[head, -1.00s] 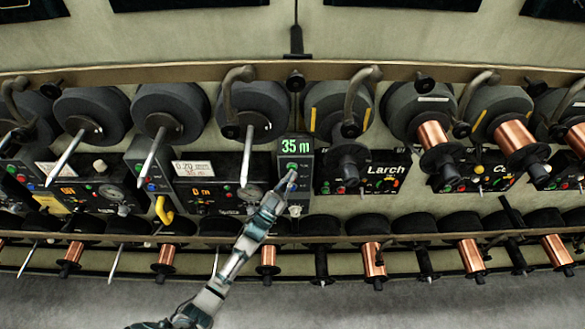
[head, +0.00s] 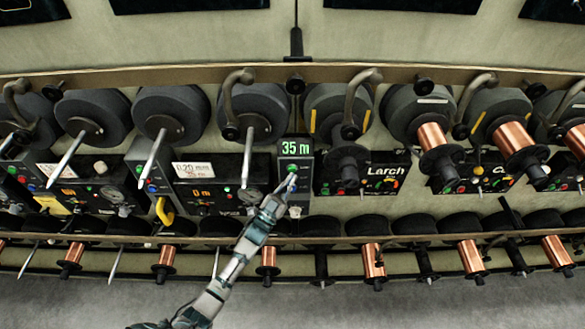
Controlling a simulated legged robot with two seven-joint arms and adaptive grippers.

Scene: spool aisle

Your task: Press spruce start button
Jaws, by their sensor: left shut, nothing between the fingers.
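A dark control box (head: 309,171) with a green "35 m" display (head: 295,149) stands at the middle of the machine row. A green button (head: 292,168) shows on its face, under the display. My left gripper (head: 288,184) is shut and empty, with its tips in front of the box just below the green button. I cannot tell whether the tips touch the box. They cover part of its lower face. A panel to the left (head: 203,200) carries small lights and a white label, and its name is partly hidden and unreadable. My right gripper is not in view.
A panel marked "Larch" (head: 388,170) sits to the right of the box. Dark spool holders with spindles (head: 257,112) and copper spools (head: 434,140) line the row above. A lower rail (head: 400,239) carries more spools. Grey floor (head: 420,300) lies in front.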

